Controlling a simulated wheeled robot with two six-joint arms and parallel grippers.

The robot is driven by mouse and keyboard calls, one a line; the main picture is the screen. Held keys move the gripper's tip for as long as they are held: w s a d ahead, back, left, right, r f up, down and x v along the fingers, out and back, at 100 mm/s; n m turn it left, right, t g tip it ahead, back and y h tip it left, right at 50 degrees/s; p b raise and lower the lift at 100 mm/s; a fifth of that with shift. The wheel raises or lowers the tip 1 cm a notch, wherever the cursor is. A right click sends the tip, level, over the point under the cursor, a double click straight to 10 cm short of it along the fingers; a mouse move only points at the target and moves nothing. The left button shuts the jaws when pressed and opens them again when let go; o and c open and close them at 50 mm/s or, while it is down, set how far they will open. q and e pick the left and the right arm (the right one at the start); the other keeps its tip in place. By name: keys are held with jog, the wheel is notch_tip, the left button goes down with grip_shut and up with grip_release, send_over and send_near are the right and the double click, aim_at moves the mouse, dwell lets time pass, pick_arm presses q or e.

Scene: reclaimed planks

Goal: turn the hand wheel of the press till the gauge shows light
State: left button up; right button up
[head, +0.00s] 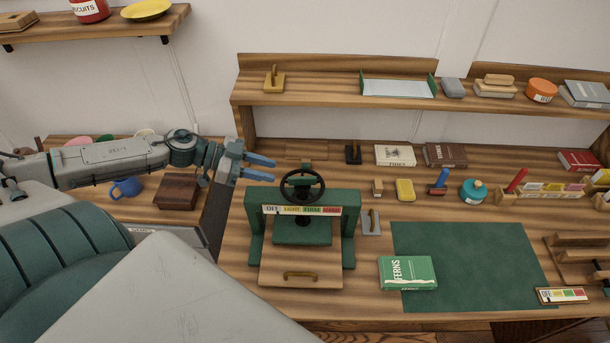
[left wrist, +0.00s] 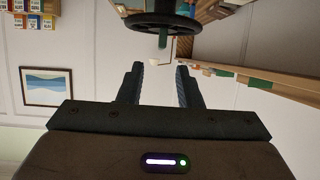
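The press (head: 262,222) is a green frame on the bench, with a black hand wheel (head: 318,188) on top. My right gripper is not in view.
A wooden board with a brass handle (head: 300,275) sits at the press's front. A green book (head: 408,272) lies on a green mat (head: 470,250) to the right. A small coloured card (head: 562,295) stands at the front right. A shelf (head: 330,101) runs behind.

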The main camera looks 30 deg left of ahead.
aim_at(299, 177)
pick_arm(q)
jog(key=shift+b+x, duration=0.75)
jog(key=shift+x, duration=0.25)
jog(key=shift+w+d+f, duration=0.1)
jog(key=shift+w+d, duration=0.1)
jog(key=shift+w, duration=0.05)
jog(key=shift+b+x, duration=0.4)
jog(key=shift+x, duration=0.7)
jog(key=shift+w+d, duration=0.2)
jog(key=shift+p+x, duration=0.65)
jog(key=shift+x, duration=1.7)
jog(key=shift+f, duration=0.1)
grip_shut()
